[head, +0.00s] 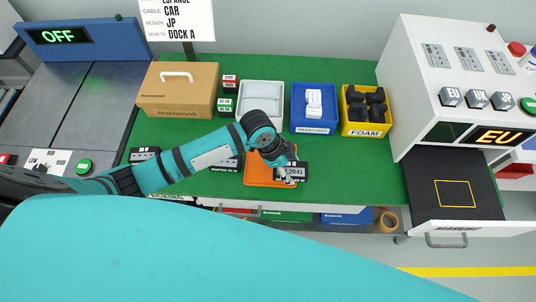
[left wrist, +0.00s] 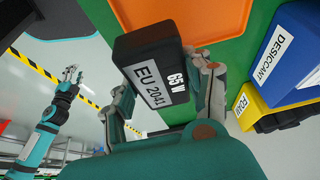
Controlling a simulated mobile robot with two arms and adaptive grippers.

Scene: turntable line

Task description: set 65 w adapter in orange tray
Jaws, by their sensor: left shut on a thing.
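The 65 W adapter is a dark block with a white label reading EU 2041 (left wrist: 155,78); in the head view (head: 293,173) it shows at the orange tray's right side. My left gripper (head: 285,164) is shut on it, with a finger on each side in the left wrist view (left wrist: 165,96). The orange tray (head: 256,178) lies on the green table, partly hidden by my left arm. In the left wrist view the tray (left wrist: 222,18) is beyond the adapter, which seems apart from it. My right gripper (left wrist: 72,74) is far off, its fingers apart.
Behind stand a grey tray (head: 262,88), a blue desiccant bin (head: 315,126) and a yellow foam bin (head: 364,130). A cardboard box (head: 178,92) is at left. Other dark adapters lie by my left arm. Green table right of the orange tray is clear.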

